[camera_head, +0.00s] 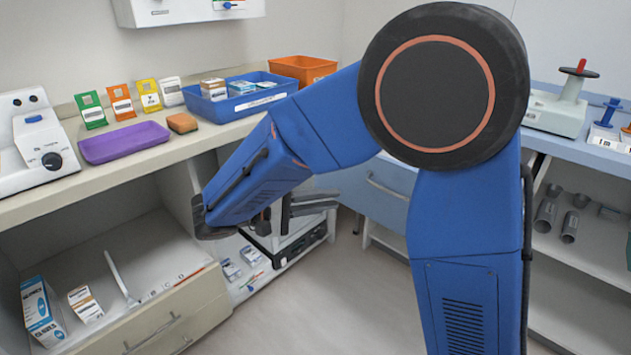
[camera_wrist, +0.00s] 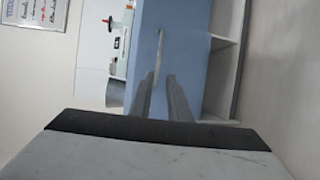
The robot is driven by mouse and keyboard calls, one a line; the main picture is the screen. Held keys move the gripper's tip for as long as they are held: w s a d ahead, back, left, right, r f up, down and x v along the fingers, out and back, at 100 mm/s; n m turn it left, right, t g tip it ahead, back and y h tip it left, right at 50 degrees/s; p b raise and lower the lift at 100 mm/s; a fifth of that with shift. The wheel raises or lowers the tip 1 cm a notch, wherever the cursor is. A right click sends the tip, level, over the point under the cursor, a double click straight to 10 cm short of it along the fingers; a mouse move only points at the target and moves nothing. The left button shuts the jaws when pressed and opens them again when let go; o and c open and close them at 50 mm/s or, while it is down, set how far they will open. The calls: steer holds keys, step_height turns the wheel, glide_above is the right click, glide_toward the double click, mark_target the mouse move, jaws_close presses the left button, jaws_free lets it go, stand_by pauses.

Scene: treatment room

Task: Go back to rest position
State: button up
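My blue arm is bent across the middle of the head view, its forearm reaching down to the left. My gripper (camera_head: 312,203) points right, above the floor and in front of the lower shelf. It also shows in the wrist view (camera_wrist: 160,92), where its two grey fingers stand apart with nothing between them. Part of the gripper's body is hidden behind the forearm in the head view.
A blue bin (camera_head: 235,103) with boxes, an orange bin (camera_head: 303,68), a purple tray (camera_head: 124,145) and a sponge (camera_head: 182,123) stand on the left counter. Below, a drawer (camera_head: 160,325) is beside boxes. A blue cabinet (camera_head: 375,190) stands behind my arm. The floor (camera_head: 330,290) is clear.

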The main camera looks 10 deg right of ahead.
steer(key=s+d+f+m+g+y, duration=0.25)
steer(key=s+d+g+y, duration=0.25)
steer(key=s+d+y, duration=0.75)
steer(key=s+d+m+t+y, duration=0.1)
steer(key=s+d+t+y, duration=0.2)
steer(key=s+d+t, duration=0.2)
steer(key=shift+s+f+t, duration=0.3)
steer(key=shift+s+f, duration=0.15)
steer(key=shift+s, duration=1.4)
